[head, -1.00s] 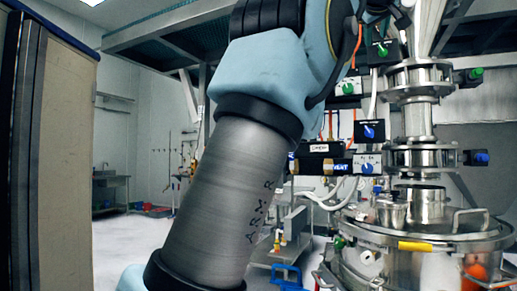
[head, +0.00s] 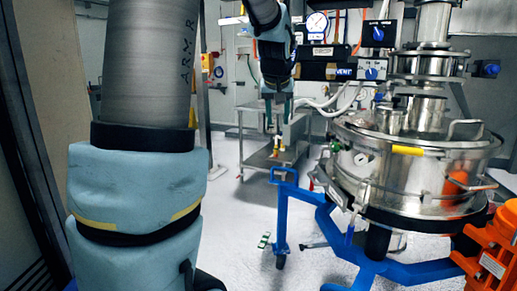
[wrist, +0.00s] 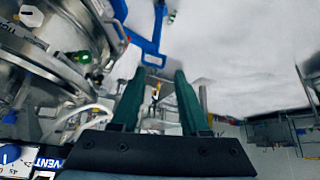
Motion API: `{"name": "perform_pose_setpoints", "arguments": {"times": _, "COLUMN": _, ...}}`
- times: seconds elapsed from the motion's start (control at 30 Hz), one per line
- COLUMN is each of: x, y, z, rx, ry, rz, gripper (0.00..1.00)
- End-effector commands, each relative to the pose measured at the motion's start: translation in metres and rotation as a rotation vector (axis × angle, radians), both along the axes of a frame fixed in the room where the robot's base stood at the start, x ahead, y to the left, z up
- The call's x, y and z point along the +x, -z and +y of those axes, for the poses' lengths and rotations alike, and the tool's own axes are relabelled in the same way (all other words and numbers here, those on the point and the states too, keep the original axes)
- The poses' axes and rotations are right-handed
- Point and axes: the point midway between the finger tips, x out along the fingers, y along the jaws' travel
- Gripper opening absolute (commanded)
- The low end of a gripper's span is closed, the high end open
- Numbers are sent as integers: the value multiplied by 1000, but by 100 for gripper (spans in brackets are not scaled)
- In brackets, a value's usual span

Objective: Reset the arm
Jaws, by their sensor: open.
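My gripper (head: 278,124) hangs fingers down near the middle of the head view, left of the steel sifter. Its two green fingers are apart with nothing between them. In the wrist view my gripper (wrist: 158,76) shows the same open gap, with pale floor beyond the tips. The round steel sifter vessel (head: 366,172) stands at the right on a blue wheeled frame (head: 402,270). The vessel also fills the upper left of the wrist view (wrist: 35,72). My gripper appears apart from it. My upper arm covers the left of the head view.
A steel trolley (head: 262,160) stands behind my gripper. A VENT control box (head: 371,69) and gauge (head: 318,22) are at the back. An orange motor-like unit (head: 492,255) is at the lower right. Open floor (head: 235,225) lies left of the blue frame.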

Motion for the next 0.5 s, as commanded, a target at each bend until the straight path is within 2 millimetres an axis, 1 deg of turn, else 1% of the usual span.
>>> {"name": "perform_pose_setpoints", "arguments": {"times": 0.03, "x": -20, "y": 28, "z": 22, "rx": 15, "ry": -7, "rz": 55, "gripper": 45}}
{"name": "perform_pose_setpoints", "arguments": {"times": 0.07, "x": -32, "y": 44, "z": 32, "rx": 23, "ry": -5, "rz": 86, "gripper": 45}}
{"name": "perform_pose_setpoints", "arguments": {"times": 0.1, "x": -49, "y": 64, "z": 45, "rx": 33, "ry": -5, "rz": 125, "gripper": 45}}
{"name": "perform_pose_setpoints", "arguments": {"times": 0.17, "x": -77, "y": 92, "z": 63, "rx": 45, "ry": -1, "rz": 184, "gripper": 45}}
{"name": "perform_pose_setpoints", "arguments": {"times": 0.2, "x": -97, "y": 109, "z": 74, "rx": 52, "ry": 1, "rz": 221, "gripper": 45}}
{"name": "perform_pose_setpoints", "arguments": {"times": 0.27, "x": -126, "y": 131, "z": 88, "rx": 60, "ry": 2, "rz": 275, "gripper": 45}}
{"name": "perform_pose_setpoints", "arguments": {"times": 0.3, "x": -144, "y": 144, "z": 96, "rx": 63, "ry": 5, "rz": 304, "gripper": 45}}
{"name": "perform_pose_setpoints", "arguments": {"times": 0.4, "x": -184, "y": 168, "z": 111, "rx": 70, "ry": 10, "rz": 370, "gripper": 45}}
{"name": "perform_pose_setpoints", "arguments": {"times": 0.5, "x": -210, "y": 182, "z": 119, "rx": 72, "ry": 14, "rz": 408, "gripper": 45}}
